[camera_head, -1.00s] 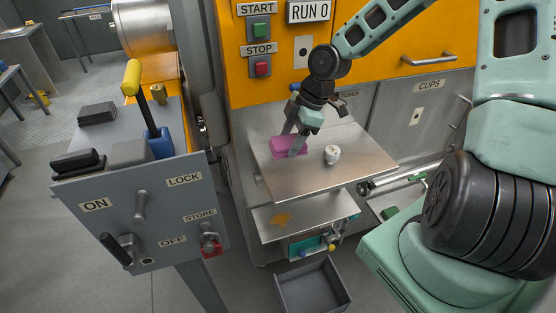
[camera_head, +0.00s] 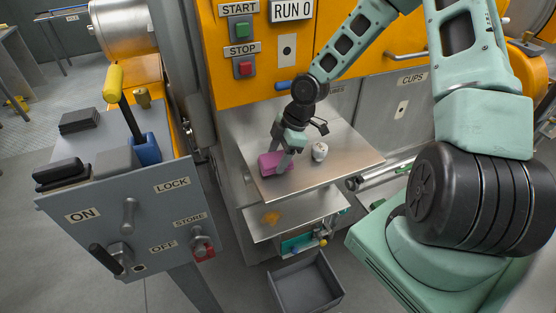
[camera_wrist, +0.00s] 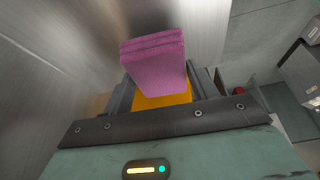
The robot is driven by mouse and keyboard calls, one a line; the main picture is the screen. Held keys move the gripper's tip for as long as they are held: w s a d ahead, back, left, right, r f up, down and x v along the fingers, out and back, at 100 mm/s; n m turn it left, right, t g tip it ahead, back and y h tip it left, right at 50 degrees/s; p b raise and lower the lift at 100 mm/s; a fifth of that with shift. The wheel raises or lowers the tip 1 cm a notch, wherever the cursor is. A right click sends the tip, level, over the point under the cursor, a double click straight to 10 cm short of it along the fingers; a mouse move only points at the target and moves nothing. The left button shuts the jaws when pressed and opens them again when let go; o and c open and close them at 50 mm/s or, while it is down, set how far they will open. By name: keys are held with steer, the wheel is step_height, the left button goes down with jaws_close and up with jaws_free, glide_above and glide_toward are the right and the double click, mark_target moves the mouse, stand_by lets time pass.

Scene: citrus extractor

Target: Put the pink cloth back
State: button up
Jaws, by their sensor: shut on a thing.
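The pink cloth (camera_head: 275,164) is a folded block at the left part of the steel shelf (camera_head: 330,162) in the head view. My gripper (camera_head: 282,150) is above the shelf and shut on the cloth. In the wrist view the cloth (camera_wrist: 157,64) stands out between the fingers, with a yellow surface (camera_wrist: 163,101) below it. I cannot tell whether the cloth touches the shelf.
A small white cup-like item (camera_head: 319,151) stands on the shelf to the right of the cloth. A lower shelf (camera_head: 300,212) has an orange stain. An open grey bin (camera_head: 306,285) is on the floor. A grey control cabinet (camera_head: 135,225) with levers stands at left.

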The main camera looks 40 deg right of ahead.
steer(key=shift+f+p, duration=0.45)
steer(key=shift+f, duration=0.6)
steer(key=o, duration=0.9)
steer(key=shift+f, duration=0.1)
steer(key=shift+f, duration=0.1)
